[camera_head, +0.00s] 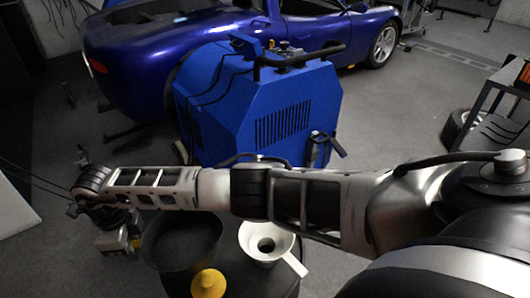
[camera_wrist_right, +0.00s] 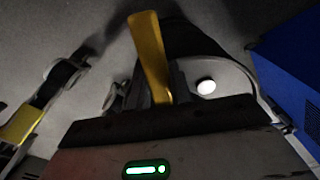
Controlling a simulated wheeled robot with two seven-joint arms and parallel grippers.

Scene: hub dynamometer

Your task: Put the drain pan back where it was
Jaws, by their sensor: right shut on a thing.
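The drain pan (camera_head: 182,243) is a dark, round, shallow basin at the lower left of the head view, below my right forearm, which covers part of its far edge. My right gripper (camera_head: 130,240) reaches down at the pan's left side and is shut, apparently on its rim. The contact is too dark to see clearly. In the right wrist view my right gripper (camera_wrist_right: 158,92) is shut at the base of a yellow strip, in front of a dark curved shape that may be the pan.
A white funnel (camera_head: 266,243) and a yellow object (camera_head: 208,284) are on a dark round top (camera_head: 240,275) right of the pan. A blue dynamometer cabinet (camera_head: 260,110) stands beyond my arm, beside a blue car (camera_head: 180,50). A shelf (camera_head: 500,110) is at the right.

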